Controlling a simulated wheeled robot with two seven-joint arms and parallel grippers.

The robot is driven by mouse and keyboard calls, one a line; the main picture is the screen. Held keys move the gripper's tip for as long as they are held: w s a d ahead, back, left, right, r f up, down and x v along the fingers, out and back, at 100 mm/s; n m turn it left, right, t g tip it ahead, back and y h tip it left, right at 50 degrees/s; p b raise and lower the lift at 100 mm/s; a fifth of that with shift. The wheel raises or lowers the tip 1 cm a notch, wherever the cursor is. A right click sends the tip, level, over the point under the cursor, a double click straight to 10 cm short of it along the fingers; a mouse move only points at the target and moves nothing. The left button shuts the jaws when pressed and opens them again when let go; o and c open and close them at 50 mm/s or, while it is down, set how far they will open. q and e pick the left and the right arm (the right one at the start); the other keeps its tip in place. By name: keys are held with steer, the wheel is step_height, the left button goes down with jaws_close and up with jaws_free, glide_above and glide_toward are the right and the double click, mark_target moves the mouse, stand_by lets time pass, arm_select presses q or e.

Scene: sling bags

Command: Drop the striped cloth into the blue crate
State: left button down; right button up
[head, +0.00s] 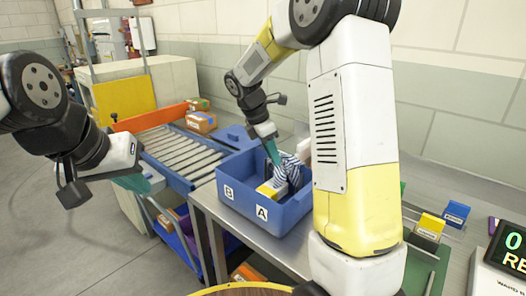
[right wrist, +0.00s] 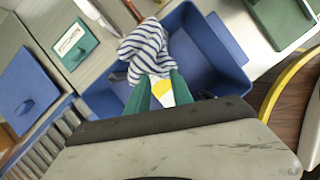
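The blue-and-white striped cloth (head: 293,171) is bunched at the tips of my right gripper (head: 276,160), within the outline of the blue crate (head: 240,204). In the right wrist view the cloth (right wrist: 147,48) hangs at the green fingertips of my right gripper (right wrist: 161,77), over the crate (right wrist: 205,40). The fingers have a small gap and look closed on the cloth. Whether the cloth touches the crate's floor is hidden. My left gripper (head: 140,182) is at the left, far from the crate; its opening is unclear.
A yellow-and-white box (head: 271,190) lies in the crate. A roller conveyor (head: 180,150) with cartons (head: 201,122) is left of it. Small boxes (head: 455,214) stand at the right, near a display (head: 508,248). My right arm hides part of the table.

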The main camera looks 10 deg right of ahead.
steer(key=o, duration=1.3)
steer(key=shift+s+a+r+y, duration=0.15)
steer(key=shift+r+y, duration=0.25)
steer(key=shift+r, duration=0.6)
steer(key=shift+w+a+r+y, duration=0.1)
steer(key=shift+a+r+y, duration=0.25)
steer(key=shift+r, duration=0.6)
steer(key=shift+s+a+r+y, duration=0.1)
steer(key=shift+r+y, duration=0.35)
steer(key=shift+r, duration=0.55)
steer(key=r, duration=0.5)
steer(key=a+r, duration=0.1)
steer(key=r, duration=0.1)
steer(key=shift+s+r, duration=0.1)
steer(key=shift+r, duration=0.25)
steer(key=s+f+m+t+y, duration=0.1)
steer(key=s+m, duration=0.5)
steer(key=s, duration=0.2)
steer(key=s+f+m+t+y, duration=0.1)
steer(key=s+m+t, duration=0.1)
steer(key=s+m, duration=0.5)
steer(key=s+f+m+t+y, duration=0.1)
steer(key=s+m+t, duration=0.1)
steer(key=s+m, duration=0.4)
steer(key=shift+s+f+m+y, duration=0.15)
steer(key=shift+s+m+y, duration=0.2)
steer(key=shift+s, duration=1.05)
